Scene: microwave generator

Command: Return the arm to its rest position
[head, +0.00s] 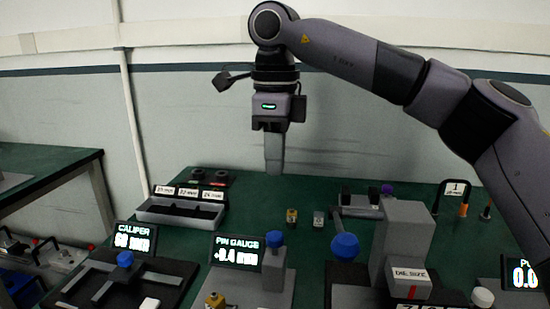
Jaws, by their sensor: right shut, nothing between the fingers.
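My right arm comes in from the right edge of the head view, bends at the upper middle and points its gripper straight down. The right gripper (274,165) is shut and empty, and its fingertips show against the wall and the back edge of the green table (290,185). I cannot tell from this one view how high it is above the table. My left gripper is not in view.
The table holds a compartment tray (180,211), a caliper display (136,237), a pin gauge display (237,252) and a grey press-like block (403,235) with a blue ball lever (345,246). Small parts (292,217) stand mid-table. Another table (45,155) is at left.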

